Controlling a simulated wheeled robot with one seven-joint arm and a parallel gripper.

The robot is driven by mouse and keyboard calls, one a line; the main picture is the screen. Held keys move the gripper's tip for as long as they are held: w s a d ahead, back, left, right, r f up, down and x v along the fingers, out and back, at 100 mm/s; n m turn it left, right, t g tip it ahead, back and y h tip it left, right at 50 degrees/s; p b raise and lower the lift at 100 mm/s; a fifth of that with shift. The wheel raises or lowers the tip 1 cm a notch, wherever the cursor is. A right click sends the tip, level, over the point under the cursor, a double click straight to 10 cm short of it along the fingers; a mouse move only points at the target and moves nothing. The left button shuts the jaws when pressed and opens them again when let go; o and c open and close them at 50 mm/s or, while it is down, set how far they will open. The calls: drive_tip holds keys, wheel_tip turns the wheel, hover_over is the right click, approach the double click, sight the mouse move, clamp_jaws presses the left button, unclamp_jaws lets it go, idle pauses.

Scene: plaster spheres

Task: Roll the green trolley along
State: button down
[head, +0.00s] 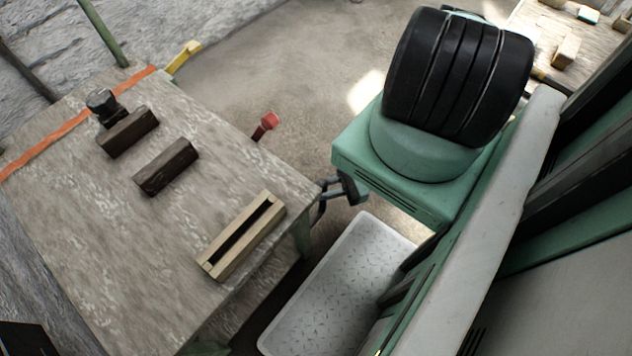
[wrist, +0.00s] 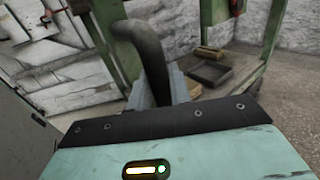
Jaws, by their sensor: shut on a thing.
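The green trolley has a worn, stained top (head: 85,215) on the left of the head view, with green legs below it. Green posts of it also appear in the wrist view (wrist: 272,35). Its dark bent handle (head: 318,208) sticks out from the near right corner, and the handle's curved tube (wrist: 150,55) rises in the wrist view. My gripper (head: 336,188) is shut on this handle, beside the corner. The housing of my gripper covers the lower wrist view, and the exact contact is partly hidden.
On the top lie two dark blocks (head: 128,132) (head: 166,167), a slotted pale wooden block (head: 242,235) and a small dark cup-like thing (head: 103,103). A red knob (head: 265,125) shows by the edge. Bare floor (head: 260,75) lies beyond. Another bench (head: 548,25) stands at upper right.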

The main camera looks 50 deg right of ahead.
drive_tip(key=shift+s+f, duration=0.2)
drive_tip(key=shift+s, duration=0.15)
drive_tip(key=c, duration=1.3)
unclamp_jaws()
drive_tip(key=shift+d, duration=0.1)
drive_tip(key=shift+c, duration=0.2)
drive_tip(key=shift+r, duration=0.1)
drive_tip(key=shift+d, duration=0.15)
drive_tip(key=b+v, duration=0.1)
drive_tip(key=v, duration=1.6)
drive_tip(key=shift+s, duration=0.1)
